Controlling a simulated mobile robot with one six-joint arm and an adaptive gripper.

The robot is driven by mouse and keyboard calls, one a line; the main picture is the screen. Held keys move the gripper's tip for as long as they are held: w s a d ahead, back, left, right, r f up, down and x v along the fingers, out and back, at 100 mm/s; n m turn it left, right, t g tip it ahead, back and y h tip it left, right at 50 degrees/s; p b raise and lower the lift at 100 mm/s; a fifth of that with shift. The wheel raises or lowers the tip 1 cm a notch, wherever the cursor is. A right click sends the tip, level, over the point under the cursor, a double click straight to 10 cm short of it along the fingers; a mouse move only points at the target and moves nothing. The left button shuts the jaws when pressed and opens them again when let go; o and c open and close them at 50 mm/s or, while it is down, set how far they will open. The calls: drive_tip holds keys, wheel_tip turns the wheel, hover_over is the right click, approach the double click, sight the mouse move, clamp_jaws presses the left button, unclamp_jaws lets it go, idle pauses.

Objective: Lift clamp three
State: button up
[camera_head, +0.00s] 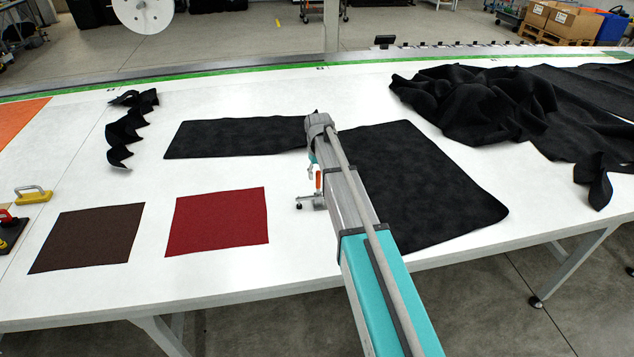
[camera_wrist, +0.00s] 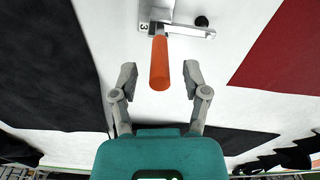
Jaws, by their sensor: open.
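Clamp three (camera_wrist: 181,28) shows at the top of the wrist view, a grey metal clamp with a "3" label, a black round pad and an orange handle (camera_wrist: 159,62). In the head view its orange handle (camera_head: 318,181) and grey foot (camera_head: 313,203) show on the white table, just left of my arm. My gripper (camera_wrist: 160,76) is open. Its two fingers are on either side of the handle's free end, with a gap on each side. In the head view my arm hides most of the gripper and part of the clamp.
The white table (camera_head: 100,180) bears a red square (camera_head: 218,222), a brown square (camera_head: 88,238) and black sheets (camera_head: 420,185) beside and beyond the clamp. Crumpled black fabric (camera_head: 470,100) lies at the back right. A yellow-handled tool (camera_head: 33,196) is at the left edge.

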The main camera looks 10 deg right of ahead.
drive_tip(key=shift+f+b, duration=0.55)
drive_tip(key=shift+f, duration=0.3)
clamp_jaws()
drive_tip(key=shift+a, duration=0.35)
drive_tip(key=shift+d, duration=0.25)
drive_tip(key=shift+a, duration=0.1)
